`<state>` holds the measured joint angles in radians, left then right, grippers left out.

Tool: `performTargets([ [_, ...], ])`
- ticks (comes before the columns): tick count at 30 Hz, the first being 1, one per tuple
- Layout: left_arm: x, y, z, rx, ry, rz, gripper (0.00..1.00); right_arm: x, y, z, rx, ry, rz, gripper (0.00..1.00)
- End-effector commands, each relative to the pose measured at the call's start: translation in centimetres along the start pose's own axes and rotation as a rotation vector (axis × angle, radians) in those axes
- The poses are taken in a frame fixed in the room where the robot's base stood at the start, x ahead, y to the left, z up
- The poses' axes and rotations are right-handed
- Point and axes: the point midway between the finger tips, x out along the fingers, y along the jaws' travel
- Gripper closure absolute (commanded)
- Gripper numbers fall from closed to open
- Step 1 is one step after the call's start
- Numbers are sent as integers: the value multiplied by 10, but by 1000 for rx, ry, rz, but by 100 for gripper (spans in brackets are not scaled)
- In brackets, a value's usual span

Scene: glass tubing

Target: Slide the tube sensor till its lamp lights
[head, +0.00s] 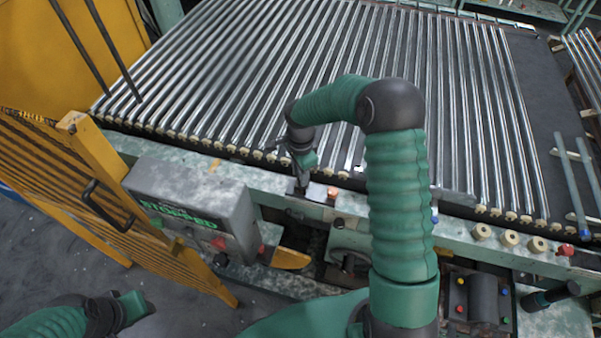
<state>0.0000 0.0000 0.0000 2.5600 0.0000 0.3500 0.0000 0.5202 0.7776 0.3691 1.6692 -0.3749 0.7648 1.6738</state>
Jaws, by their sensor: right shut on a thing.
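The tube sensor (316,192) is a small grey block on the pale green front rail, just below the ends of the glass tubes (330,100). My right gripper (300,187) points down and is shut on the sensor, covering its left part. A small orange-red spot (333,193) shows at the sensor's right end; I cannot tell whether it is the lamp or whether it is lit. My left gripper (132,307) is low at the left, over the floor and away from the sensor. Its fingers are too unclear to tell open from shut.
The front rail (460,238) runs across below the tubes. A grey box (190,205) marked "STOPPED" stands left of the sensor. A yellow slatted guard (120,200) is at the left. Pale rollers (509,238) sit on the rail's right part. My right arm hides the rail's middle.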

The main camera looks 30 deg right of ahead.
Motion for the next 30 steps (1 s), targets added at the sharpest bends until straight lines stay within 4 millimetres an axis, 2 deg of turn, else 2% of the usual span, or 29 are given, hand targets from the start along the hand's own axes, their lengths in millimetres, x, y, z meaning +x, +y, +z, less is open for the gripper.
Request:
performTargets([
  [23,2,0,1,0,0,0,64,0,-3,1,5,-1,-2,100],
  [24,2,0,1,0,0,0,64,0,-3,1,5,-1,-2,69],
  [27,2,0,1,0,0,0,64,0,-3,1,4,-1,-2,56],
  [30,2,0,1,0,0,0,64,0,-3,1,3,-1,-2,54],
])
